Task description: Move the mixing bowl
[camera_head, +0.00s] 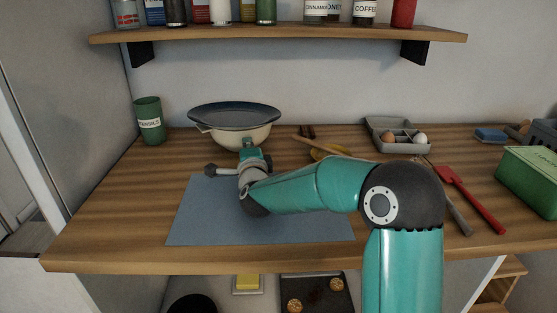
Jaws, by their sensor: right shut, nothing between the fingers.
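The cream mixing bowl (240,135) stands upright at the back of the wooden counter, left of centre. Its wide top shows dark blue; I cannot tell whether this is its inside or a separate dish lying over it. My right arm reaches in from the lower right, and my right gripper (251,152) is directly in front of the bowl's lower front. The gripper is shut with nothing held. It overlaps the bowl in the picture, so I cannot tell whether they touch. My left gripper is not in view.
A blue-grey mat (205,215) lies in front of the bowl. A green utensil cup (149,121) stands at left. An egg tray (386,134), red spatula (470,198) and green box (530,180) are at right. A shelf (280,33) with jars hangs above the bowl.

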